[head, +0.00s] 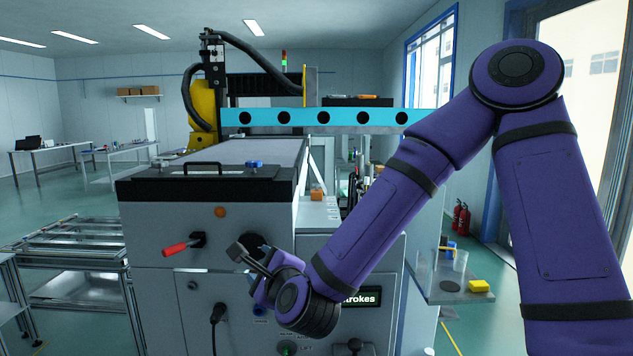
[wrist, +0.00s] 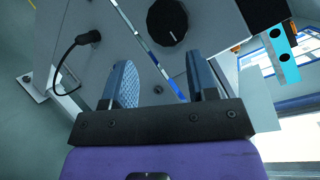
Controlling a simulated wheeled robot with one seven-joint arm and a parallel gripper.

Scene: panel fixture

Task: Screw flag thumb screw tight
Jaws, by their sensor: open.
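A small blue knob-like piece (head: 255,163) stands on the black top of the grey machine; it may be the flag thumb screw, but its shape is too small to tell. My gripper (head: 258,257) is in front of the machine's front panel, below and apart from that piece. In the wrist view my gripper (wrist: 161,62) is open, with nothing between its fingers. A round black dial (wrist: 167,22) with a white mark lies beyond the fingertips. In the head view my gripper partly covers this dial (head: 252,244).
A red-handled lever (head: 177,248) sticks out left of my gripper, and a black plug with a cable (head: 217,313) is below it. The plug also shows in the wrist view (wrist: 88,38).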

